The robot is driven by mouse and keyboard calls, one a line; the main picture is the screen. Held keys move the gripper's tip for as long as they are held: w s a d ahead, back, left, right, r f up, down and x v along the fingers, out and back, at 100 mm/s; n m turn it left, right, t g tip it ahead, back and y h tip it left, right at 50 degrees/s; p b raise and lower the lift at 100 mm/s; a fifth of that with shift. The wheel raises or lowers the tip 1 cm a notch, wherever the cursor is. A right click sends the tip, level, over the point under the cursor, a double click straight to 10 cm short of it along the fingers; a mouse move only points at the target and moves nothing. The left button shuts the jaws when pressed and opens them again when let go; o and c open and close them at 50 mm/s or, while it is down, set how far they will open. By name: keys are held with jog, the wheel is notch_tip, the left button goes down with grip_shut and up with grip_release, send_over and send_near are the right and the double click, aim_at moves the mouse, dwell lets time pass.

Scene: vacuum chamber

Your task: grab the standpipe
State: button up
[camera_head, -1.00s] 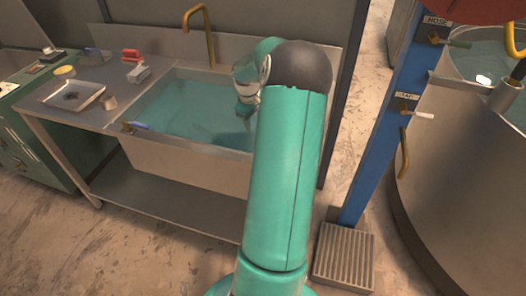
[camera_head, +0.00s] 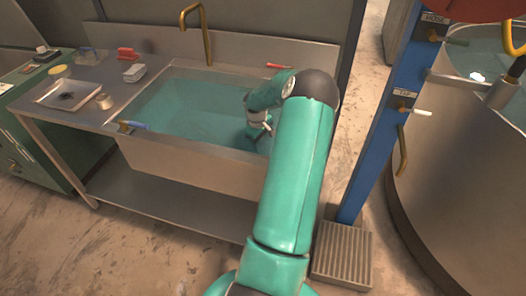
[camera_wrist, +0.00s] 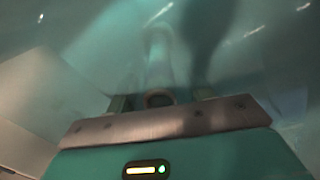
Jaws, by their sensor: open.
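The sink basin (camera_head: 140,150) is full of teal water. A pale, blurred tube that looks like the standpipe (camera_wrist: 158,62) shows in the wrist view, with its round end between my fingers. My gripper (camera_wrist: 160,99) is open, with one finger on each side of that end. I cannot tell whether either finger touches it. In the head view my wrist reaches down into the right part of the sink. My fingertips and the standpipe cannot be made out there.
A brass faucet (camera_head: 208,35) rises behind the sink. The counter on the left holds a white tray (camera_head: 58,104), a small cup (camera_head: 104,101) and a red brush (camera_head: 127,54). A red-handled tool (camera_head: 279,66) lies at the back rim. A blue post (camera_head: 385,120) and a large tank (camera_head: 450,190) stand right.

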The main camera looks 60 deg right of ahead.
jog(key=shift+d+f, duration=0.15)
jog(key=shift+f, duration=0.8)
jog(key=shift+c, duration=0.4)
grip_shut()
jog(key=shift+r, duration=0.15)
